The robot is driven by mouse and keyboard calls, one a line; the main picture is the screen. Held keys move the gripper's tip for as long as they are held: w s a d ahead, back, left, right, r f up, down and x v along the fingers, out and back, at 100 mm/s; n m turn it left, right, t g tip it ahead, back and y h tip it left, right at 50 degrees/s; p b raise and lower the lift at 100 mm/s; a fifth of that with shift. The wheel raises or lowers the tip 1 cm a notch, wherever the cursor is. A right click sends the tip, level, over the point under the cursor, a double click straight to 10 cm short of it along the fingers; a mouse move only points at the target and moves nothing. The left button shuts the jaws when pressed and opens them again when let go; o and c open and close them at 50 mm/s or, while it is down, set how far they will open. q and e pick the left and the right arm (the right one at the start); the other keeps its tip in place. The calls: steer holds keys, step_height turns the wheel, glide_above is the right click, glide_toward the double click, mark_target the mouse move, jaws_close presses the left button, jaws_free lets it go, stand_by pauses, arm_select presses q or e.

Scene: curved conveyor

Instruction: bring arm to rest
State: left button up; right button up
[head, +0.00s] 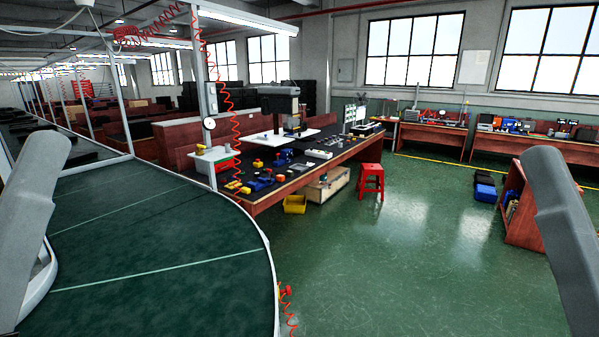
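A grey link of my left arm (38,205) stands at the left edge of the head view, over the near left part of the conveyor. A grey link of my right arm (565,230) stands at the right edge, over the floor side. Neither gripper shows in the head view, so I cannot see their fingers or whether they hold anything. The curved green conveyor (165,245) fills the lower left, and the part of its surface in view is bare.
A workbench (345,150) with tools and several small blue and yellow parts stands beyond the conveyor. A red stool (371,181) and a yellow bin (295,204) stand by it. A brown cabinet (521,215) is near my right arm. The green floor (410,270) between is clear.

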step_height(320, 180, up, 27)
steer(key=p, duration=2.6)
steer(key=shift+p, duration=0.3)
